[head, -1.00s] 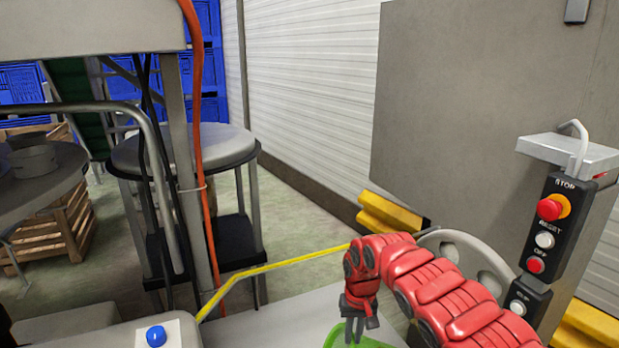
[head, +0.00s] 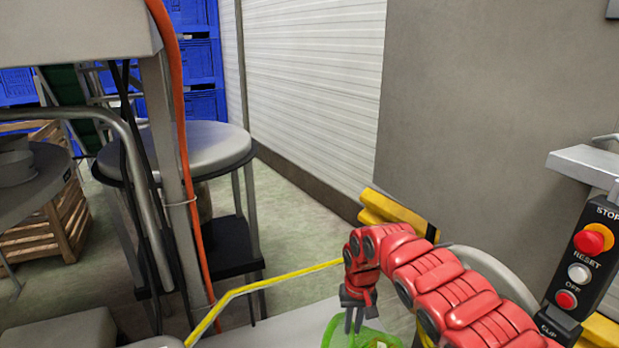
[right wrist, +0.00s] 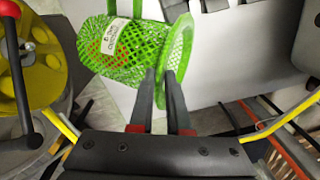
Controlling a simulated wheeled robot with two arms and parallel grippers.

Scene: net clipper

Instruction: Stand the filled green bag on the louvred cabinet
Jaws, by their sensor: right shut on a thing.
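My right gripper (head: 355,318) points down at the bottom of the head view, at the end of a red jointed arm. The green net bag (head: 385,334) is below it, cut off by the frame edge. In the right wrist view the gripper (right wrist: 165,82) is shut on the rim of the green bag (right wrist: 128,50). The bag lies sideways in that picture, with a white label and reddish contents behind the mesh. A pale panel with dark slots (right wrist: 225,50) lies beyond it; I cannot tell whether this is the louvred cabinet. My left gripper is not in view.
A control box (head: 580,270) with red and white buttons stands at the right. A yellow rail (head: 270,282) crosses near the bag. An orange hose (head: 180,120) and post stand left. A round grey table (head: 180,150) is behind. A yellow wheel (right wrist: 30,60) shows in the wrist view.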

